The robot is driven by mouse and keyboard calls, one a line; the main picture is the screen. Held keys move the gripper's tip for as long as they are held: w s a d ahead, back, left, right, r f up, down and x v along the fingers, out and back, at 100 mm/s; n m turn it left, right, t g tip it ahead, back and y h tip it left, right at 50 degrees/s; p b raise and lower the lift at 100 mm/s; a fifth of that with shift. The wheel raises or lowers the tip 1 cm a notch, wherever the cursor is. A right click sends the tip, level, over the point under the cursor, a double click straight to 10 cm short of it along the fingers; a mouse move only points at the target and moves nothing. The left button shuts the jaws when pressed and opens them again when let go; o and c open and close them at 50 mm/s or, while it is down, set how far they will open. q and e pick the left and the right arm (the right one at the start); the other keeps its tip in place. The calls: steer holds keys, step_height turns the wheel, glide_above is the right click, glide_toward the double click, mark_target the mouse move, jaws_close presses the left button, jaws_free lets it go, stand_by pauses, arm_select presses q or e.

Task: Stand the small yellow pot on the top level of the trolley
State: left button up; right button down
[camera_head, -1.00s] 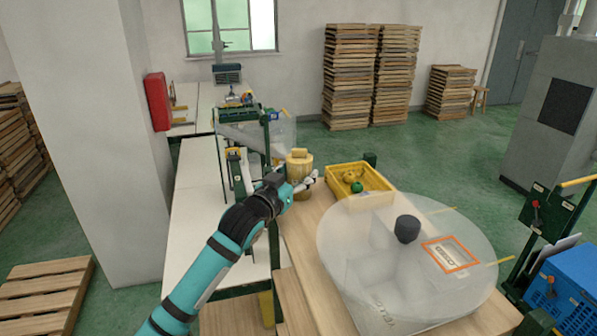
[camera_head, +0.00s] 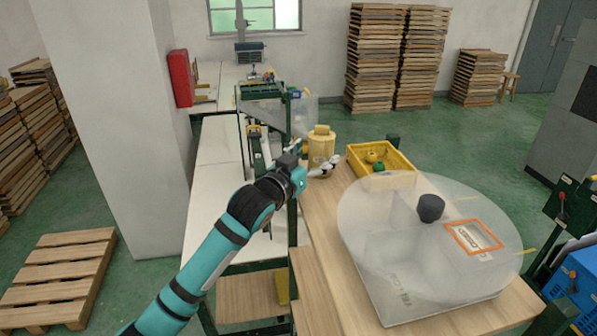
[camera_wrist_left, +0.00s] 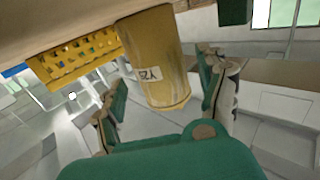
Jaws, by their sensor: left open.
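The yellow pot (camera_head: 321,148), a cylinder with a narrower top, stands upright near the far left end of the wooden worktop. My left gripper (camera_head: 329,168) is open at the near side of the pot in the head view. In the wrist view its fingers (camera_wrist_left: 165,78) spread to either side of the pot, with gaps visible; I cannot tell any contact. A green-framed stand, perhaps the trolley, shows partly at the right edge (camera_head: 561,205). My right gripper is out of view.
A yellow crate (camera_head: 405,162) with yellow and green items stands right of the pot. A large translucent disc (camera_head: 385,220) with a dark knob covers much of the worktop (camera_head: 318,245). White tables and green-framed equipment stand to the left. A blue crate (camera_head: 583,268) is at far right.

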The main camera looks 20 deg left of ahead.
arm_select(q)
steer(key=s+a+b, duration=0.1)
steer(key=s+b, duration=0.1)
steer(key=s, duration=0.6)
steer(key=shift+a, duration=0.3)
steer(key=shift+o, duration=0.9)
steer(key=shift+s+a, duration=0.1)
steer(key=shift+s, duration=0.2)
steer(key=m+g+h+b, duration=0.3)
steer(key=m+h+b, duration=0.2)
steer(key=h+b, duration=0.2)
glide_toward(319, 135)
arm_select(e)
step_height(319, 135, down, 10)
arm_select(q)
steer(key=shift+n+y, duration=0.3)
steer(key=p+x, duration=0.5)
steer(key=shift+w+a, duration=0.1)
steer(key=shift+w, duration=0.05)
steer(key=p+x, duration=0.4)
steer(key=x, duration=0.1)
steer(key=shift+s+d+r, duration=0.2)
steer(key=shift+s, duration=0.05)
steer(key=shift+w+d+f, duration=0.15)
steer(key=shift+w, duration=0.15)
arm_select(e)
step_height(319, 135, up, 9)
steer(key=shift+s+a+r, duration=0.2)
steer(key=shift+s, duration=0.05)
